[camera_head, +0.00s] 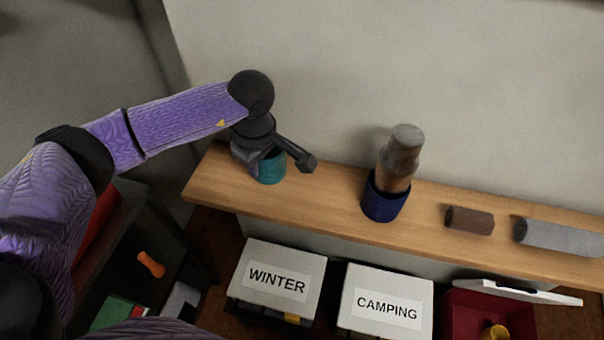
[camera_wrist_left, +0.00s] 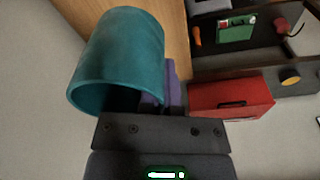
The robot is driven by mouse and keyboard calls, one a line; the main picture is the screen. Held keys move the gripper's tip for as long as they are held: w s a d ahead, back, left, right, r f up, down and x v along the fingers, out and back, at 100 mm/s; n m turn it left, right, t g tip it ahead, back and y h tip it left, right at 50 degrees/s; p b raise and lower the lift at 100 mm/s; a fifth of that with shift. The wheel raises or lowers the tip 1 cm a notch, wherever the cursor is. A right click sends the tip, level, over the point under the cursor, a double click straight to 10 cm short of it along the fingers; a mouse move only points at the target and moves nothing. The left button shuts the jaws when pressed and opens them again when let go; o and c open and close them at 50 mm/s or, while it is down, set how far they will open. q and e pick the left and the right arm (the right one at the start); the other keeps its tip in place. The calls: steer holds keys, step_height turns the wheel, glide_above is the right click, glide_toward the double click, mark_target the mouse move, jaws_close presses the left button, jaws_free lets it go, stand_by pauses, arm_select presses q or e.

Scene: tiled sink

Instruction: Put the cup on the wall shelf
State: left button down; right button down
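The teal cup (camera_head: 271,168) is upright at the left end of the wooden wall shelf (camera_head: 320,212). Its base looks to be at the board, but I cannot tell if it touches. My left gripper (camera_head: 250,158) is right above and beside the cup and hides its upper left part. In the left wrist view the cup (camera_wrist_left: 122,55) is large, its open rim close to the dark gripper body (camera_wrist_left: 163,133). The fingertips are hidden there, so I cannot tell whether they grip the cup. My right gripper is out of view.
On the shelf, a dark blue holder (camera_head: 383,200) with a tall brown-grey object (camera_head: 401,155) stands right of the cup. A brown block (camera_head: 469,220) and a grey roll (camera_head: 560,236) lie farther right. WINTER (camera_head: 285,260) and CAMPING (camera_head: 386,280) boxes are below.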

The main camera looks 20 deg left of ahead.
mark_target(261, 181)
arm_select(q)
step_height(261, 181, down, 8)
steer(key=shift+w+r, duration=0.15)
steer(key=shift+r, duration=0.05)
steer(key=shift+f, duration=0.1)
steer(key=c, duration=0.8)
jaws_free()
steer(key=r, duration=0.4)
steer(key=d+r, duration=0.1)
steer(key=r, duration=0.7)
steer(key=shift+s+d+r+b, duration=0.15)
steer(key=shift+s+b, duration=0.15)
steer(key=shift+b, duration=0.1)
